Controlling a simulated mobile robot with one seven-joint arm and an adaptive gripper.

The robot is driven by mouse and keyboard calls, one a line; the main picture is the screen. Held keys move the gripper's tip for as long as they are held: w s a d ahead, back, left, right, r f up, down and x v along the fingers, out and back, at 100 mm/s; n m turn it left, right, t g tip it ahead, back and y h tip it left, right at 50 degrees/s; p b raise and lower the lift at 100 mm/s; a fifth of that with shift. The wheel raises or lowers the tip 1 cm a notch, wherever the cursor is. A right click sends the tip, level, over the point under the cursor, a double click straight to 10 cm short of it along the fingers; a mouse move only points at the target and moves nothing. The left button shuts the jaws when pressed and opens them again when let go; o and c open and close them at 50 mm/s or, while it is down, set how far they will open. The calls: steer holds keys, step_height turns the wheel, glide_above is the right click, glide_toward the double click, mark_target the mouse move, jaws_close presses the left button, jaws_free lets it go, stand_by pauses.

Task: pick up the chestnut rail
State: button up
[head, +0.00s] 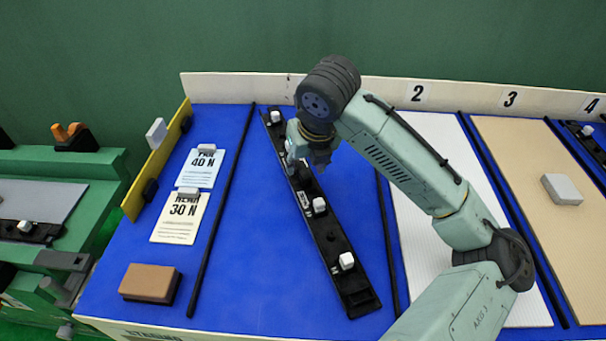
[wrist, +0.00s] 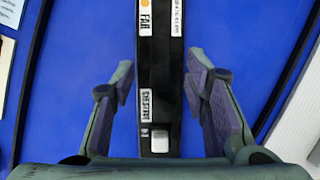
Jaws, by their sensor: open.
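The chestnut rail (head: 333,252) is a long black strip with several white clips, lying slantwise on the blue table surface. In the wrist view the rail (wrist: 160,100) runs up the middle, with white labels reading "CHESTNUT" and "FAR" and one white clip near the bottom. My gripper (head: 298,160) is over the rail's far half in the head view, and my arm hides part of it. In the wrist view my open gripper (wrist: 162,80) has one finger on each side of the rail, with blue gaps between. I cannot tell its exact height above the table.
Thin black dividers (head: 222,200) flank the rail's lane. Left of it are two label cards (head: 178,226) and a brown block (head: 149,281). To the right are a white ribbed panel (head: 440,135) and a tan panel (head: 520,200) with a grey block (head: 562,189). A pale back wall (head: 230,87) edges the table.

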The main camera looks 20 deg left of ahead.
steer(key=shift+x, duration=1.25)
steer(key=shift+c, duration=0.6)
jaws_close()
